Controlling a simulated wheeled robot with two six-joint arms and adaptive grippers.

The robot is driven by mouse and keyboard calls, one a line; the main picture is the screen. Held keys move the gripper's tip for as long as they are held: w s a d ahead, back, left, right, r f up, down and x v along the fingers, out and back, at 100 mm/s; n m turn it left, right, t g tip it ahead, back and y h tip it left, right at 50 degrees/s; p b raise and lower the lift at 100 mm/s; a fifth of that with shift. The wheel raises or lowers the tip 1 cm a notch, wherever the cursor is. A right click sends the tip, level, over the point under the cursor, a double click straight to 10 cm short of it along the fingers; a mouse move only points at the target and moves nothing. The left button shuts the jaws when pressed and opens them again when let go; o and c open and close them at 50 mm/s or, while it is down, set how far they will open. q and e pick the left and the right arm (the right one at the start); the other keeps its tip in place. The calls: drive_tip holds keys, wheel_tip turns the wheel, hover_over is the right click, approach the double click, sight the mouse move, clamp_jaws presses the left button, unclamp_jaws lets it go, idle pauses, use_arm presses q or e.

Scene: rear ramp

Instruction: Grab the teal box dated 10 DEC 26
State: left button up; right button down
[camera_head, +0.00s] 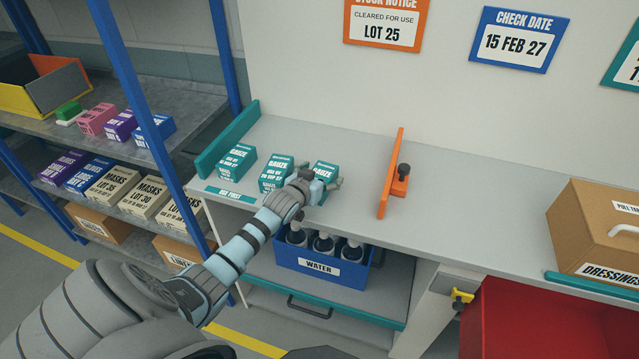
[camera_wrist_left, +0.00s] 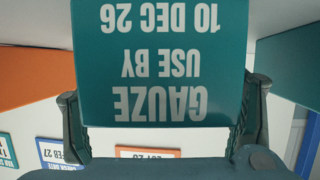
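The teal box (camera_wrist_left: 165,65) marked GAUZE USE BY 10 DEC 26 fills the top middle of the left wrist view, upside down. It is the rightmost of three teal boxes (camera_head: 325,171) in the head view, partly hidden by my gripper. It stands upright on the grey counter (camera_head: 365,160). My left gripper (camera_head: 318,186) is at this box, one finger on each side, as the left wrist view also shows (camera_wrist_left: 165,118). The fingers are close to its sides; I cannot tell whether they press on it. My right gripper is not in view.
Two more teal gauze boxes, a left one (camera_head: 237,166) and a middle one (camera_head: 276,173), stand close by. A teal board (camera_head: 228,140) bounds the left end, an orange divider (camera_head: 390,178) the right. Counter between boxes and divider is clear. A blue water crate (camera_head: 318,266) sits below.

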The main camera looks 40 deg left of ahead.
use_arm(q)
drive_tip(key=shift+s+r, duration=0.1)
drive_tip(key=c, duration=1.3)
